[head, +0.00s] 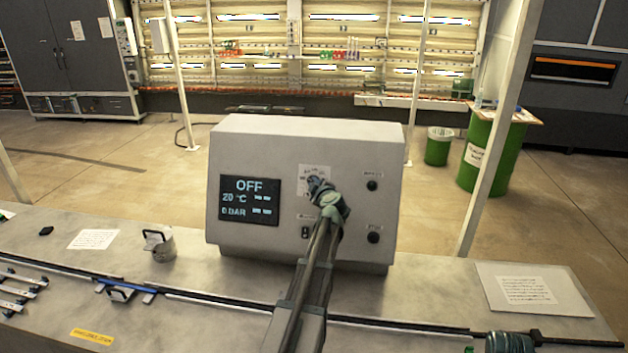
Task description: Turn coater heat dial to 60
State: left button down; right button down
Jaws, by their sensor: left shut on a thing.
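The coater (390,150) is a pale grey box standing on the bench. Its dark screen (249,201) reads OFF, 20 °C and 0 BAR. My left gripper (318,186) is at the upper middle of the front panel, just below a white printed label (313,170). It is shut on what appears to be the heat dial, which it hides from view; the dial's setting cannot be read. A dark greenish part at the bottom right may be my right gripper (510,342); its jaws cannot be made out.
Two black knobs, an upper one (372,185) and a lower one (373,235), sit right of my gripper. A small switch (305,232) is beside the arm. A metal cup (160,245) stands left of the coater; a sheet on a plate (525,290) lies right.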

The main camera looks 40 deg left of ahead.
pick_arm(q)
jog(key=shift+w+r+n+g+p, duration=0.15)
jog(key=shift+n+g+p, duration=0.75)
jog(key=shift+n, duration=1)
jog(key=c, duration=0.9)
grip_release()
jog(key=p+v, duration=0.2)
jog(key=v, duration=0.5)
jog(key=p+v, duration=0.3)
jog(key=v, duration=0.4)
jog(key=shift+s+a, duration=0.2)
